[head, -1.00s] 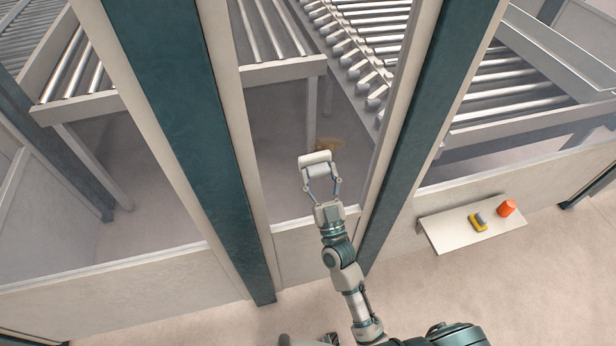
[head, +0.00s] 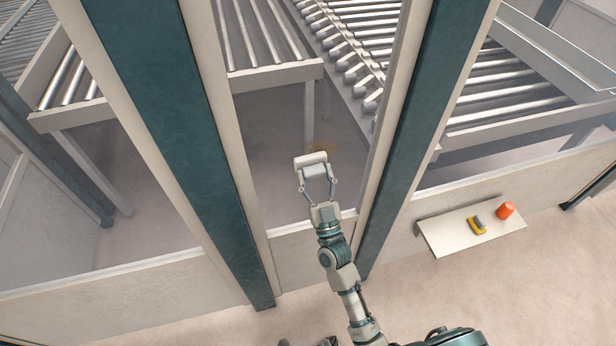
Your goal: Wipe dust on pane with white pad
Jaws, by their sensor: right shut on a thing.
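My right gripper (head: 316,190) is shut on the white pad (head: 311,160), a pale block held across its fingertips. The pad is in front of the clear pane (head: 280,190) between two teal posts; I cannot tell whether it touches the glass. A faint brown dust smudge (head: 326,148) shows on the pane just above and to the right of the pad, and the pad may hide part of it. My left gripper cannot be made out; only small grey parts show at the bottom edge.
Teal posts with pale frames (head: 165,130) (head: 428,110) stand on both sides of the pane. Roller conveyors (head: 345,45) lie behind the glass.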

